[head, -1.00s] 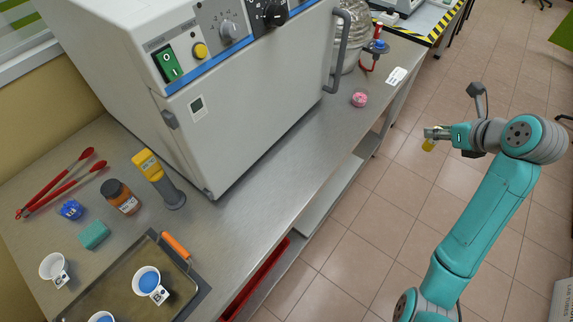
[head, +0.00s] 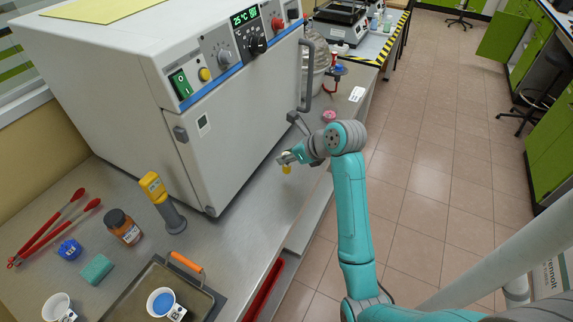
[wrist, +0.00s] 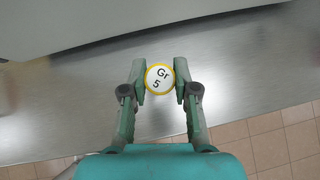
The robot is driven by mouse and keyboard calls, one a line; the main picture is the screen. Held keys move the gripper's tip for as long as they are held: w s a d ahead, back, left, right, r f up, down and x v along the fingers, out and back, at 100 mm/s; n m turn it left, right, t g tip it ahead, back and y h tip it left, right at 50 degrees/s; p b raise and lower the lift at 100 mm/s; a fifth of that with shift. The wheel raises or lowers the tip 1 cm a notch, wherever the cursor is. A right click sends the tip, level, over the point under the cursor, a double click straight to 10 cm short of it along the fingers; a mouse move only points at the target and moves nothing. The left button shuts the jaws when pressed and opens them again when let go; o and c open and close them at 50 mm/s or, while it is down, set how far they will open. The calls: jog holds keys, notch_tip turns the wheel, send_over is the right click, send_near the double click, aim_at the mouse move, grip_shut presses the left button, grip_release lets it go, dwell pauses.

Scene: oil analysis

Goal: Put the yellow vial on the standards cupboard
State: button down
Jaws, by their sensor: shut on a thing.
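The yellow vial (head: 286,168) is held in my gripper (head: 284,158), in front of the white oven and over the front part of the steel bench. In the wrist view my gripper (wrist: 160,80) has its two fingers on either side of the vial (wrist: 160,79). Its round white top has a yellow rim and reads "Gr 5". The vial hangs upright below the fingers. I see nothing in these frames that I can name for sure as the standards cupboard; green cupboards (head: 510,42) stand at the far right.
The white oven (head: 225,130) stands close behind my gripper. On the bench (head: 235,235) are a yellow-grey handheld device (head: 160,200), a brown bottle (head: 122,227), red tongs (head: 50,232), a tray (head: 205,300) and a pink item (head: 329,116). Open floor (head: 440,150) lies to the right.

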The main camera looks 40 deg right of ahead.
aim_at(288, 165)
jog(key=shift+d+f, duration=0.1)
jog(key=shift+f, duration=1.75)
jog(key=shift+f, duration=0.1)
jog(key=c, duration=0.9)
grip_release()
